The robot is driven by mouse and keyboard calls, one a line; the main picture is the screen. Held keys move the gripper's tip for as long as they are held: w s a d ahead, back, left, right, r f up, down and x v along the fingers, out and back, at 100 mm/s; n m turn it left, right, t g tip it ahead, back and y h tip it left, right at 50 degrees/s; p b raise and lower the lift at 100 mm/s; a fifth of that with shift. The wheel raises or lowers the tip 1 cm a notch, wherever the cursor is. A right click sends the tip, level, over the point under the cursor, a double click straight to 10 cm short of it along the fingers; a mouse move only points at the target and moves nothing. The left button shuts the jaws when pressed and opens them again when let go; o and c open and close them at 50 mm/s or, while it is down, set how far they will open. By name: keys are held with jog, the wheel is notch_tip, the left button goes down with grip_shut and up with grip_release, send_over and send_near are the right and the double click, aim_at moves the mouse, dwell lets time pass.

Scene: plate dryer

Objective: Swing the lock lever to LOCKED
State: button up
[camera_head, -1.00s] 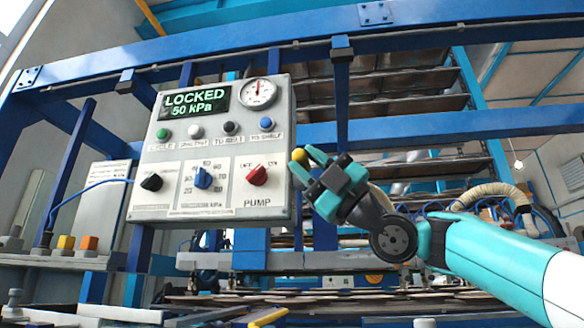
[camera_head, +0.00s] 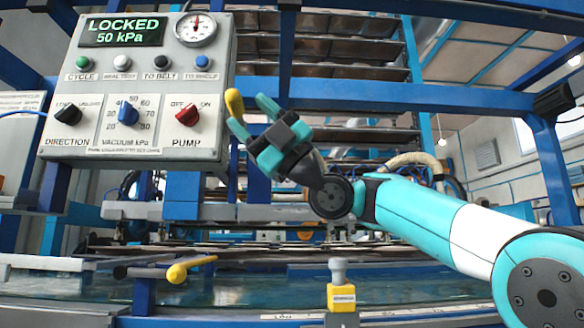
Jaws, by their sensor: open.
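A yellow-ended lever (camera_head: 234,103), which I take to be the lock lever, stands nearly upright at the right side of the grey control box (camera_head: 215,148). The box's display (camera_head: 124,31) reads LOCKED and 50 kPa. My gripper (camera_head: 250,113) is open, with its teal fingertips just right of and below the yellow end. I cannot tell whether a finger touches it. Nothing shows between the fingers. The lever's lower part and pivot are not clearly visible.
The box carries a direction knob (camera_head: 68,113), a blue vacuum knob (camera_head: 129,113), a red pump knob (camera_head: 187,115) and several buttons. A yellow-ended rod (camera_head: 178,273) lies low in front. A yellow block with a grey knob (camera_head: 341,296) stands right of it. Blue frame beams surround the area.

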jog(key=b+v, duration=0.4)
jog(key=v, duration=1)
jog(key=shift+f+b, duration=0.2)
jog(key=shift+b, duration=0.15)
jog(key=shift+d, duration=0.1)
